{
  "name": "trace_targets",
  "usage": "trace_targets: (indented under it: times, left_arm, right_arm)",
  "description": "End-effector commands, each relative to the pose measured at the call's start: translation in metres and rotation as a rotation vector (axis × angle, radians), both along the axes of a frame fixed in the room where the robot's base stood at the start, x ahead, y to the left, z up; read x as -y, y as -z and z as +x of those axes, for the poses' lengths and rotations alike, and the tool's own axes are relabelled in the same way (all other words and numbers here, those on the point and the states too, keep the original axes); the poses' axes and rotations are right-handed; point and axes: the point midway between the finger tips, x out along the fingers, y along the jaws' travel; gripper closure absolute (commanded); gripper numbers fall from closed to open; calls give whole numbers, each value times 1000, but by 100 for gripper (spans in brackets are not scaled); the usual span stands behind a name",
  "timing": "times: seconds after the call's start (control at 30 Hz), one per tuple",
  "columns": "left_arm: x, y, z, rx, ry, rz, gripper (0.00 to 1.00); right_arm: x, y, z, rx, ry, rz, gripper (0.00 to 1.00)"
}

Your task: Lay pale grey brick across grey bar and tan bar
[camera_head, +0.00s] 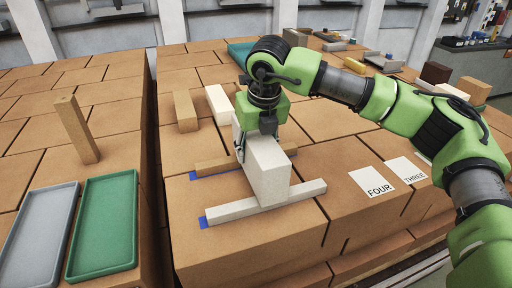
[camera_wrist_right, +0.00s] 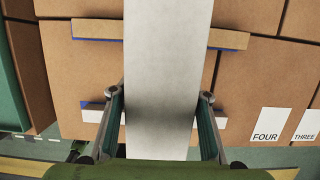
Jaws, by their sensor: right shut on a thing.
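The pale grey brick (camera_head: 268,170) is a long block held in my right gripper (camera_head: 256,145). In the right wrist view the brick (camera_wrist_right: 168,60) fills the middle between the two fingers of the right gripper (camera_wrist_right: 160,97). It spans over the grey bar (camera_head: 300,192) and the tan bar (camera_head: 214,166), crosswise to both. In the wrist view the tan bar (camera_wrist_right: 97,29) shows on both sides near the top and the grey bar (camera_wrist_right: 93,115) lower down. I cannot tell whether the brick touches the bars. My left gripper is out of view.
Blue marks (camera_head: 203,222) show at the bars' left ends. Cards reading FOUR (camera_head: 376,182) and THREE (camera_head: 407,170) lie to the right. A white block (camera_head: 218,104) and a tan block (camera_head: 185,111) stand behind. Grey (camera_head: 38,240) and green (camera_head: 104,228) trays and an upright tan post (camera_head: 77,130) are left.

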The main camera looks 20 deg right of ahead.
Motion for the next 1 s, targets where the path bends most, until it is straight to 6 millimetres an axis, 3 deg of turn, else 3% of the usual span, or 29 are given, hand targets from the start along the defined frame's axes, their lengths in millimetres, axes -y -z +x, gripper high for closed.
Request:
trace_targets:
  times: [0.33,0.37,0.4,0.77,0.97,1.0]
  left_arm:
    - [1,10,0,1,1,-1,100]
    - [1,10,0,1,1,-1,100]
    - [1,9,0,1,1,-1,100]
    - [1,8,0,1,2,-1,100]
    - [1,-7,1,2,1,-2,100]
    - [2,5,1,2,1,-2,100]
  right_arm:
    - [0,5,1,6,0,2,100]
    - [0,8,0,0,0,0,51]
    - [0,7,0,0,0,0,41]
    - [0,6,0,0,0,0,39]
    - [0,-8,0,1,0,0,39]
    - [0,-10,-2,4,1,0,39]
